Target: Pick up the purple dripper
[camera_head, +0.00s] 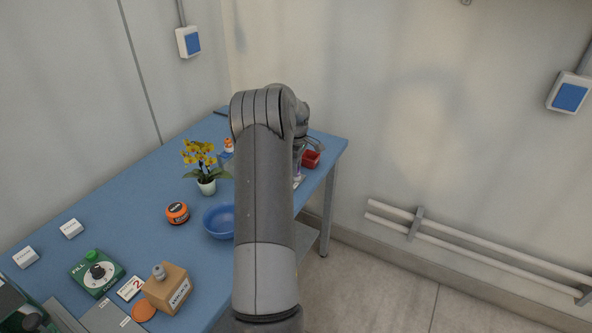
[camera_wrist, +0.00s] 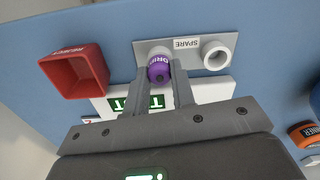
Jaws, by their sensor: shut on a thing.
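The purple dripper (camera_wrist: 158,71) shows in the wrist view, upper middle, with white lettering on its side. It sits at the left end of a grey plate (camera_wrist: 190,43) marked "SPARE", beside an empty white ring-shaped holder (camera_wrist: 216,55). My gripper (camera_wrist: 161,72) is shut on the dripper, one finger on each side. Whether the dripper is still seated in the plate or lifted clear, I cannot tell. In the head view my arm hides most of the gripper area; only a small purple spot shows beside it.
A red open box (camera_wrist: 77,72) stands left of the plate, and a white and green sign (camera_wrist: 203,92) lies below it. An orange-lidded jar (camera_wrist: 304,134) is at the right edge. On the blue table are a blue bowl (camera_head: 219,222) and a yellow-flowered plant (camera_head: 206,187).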

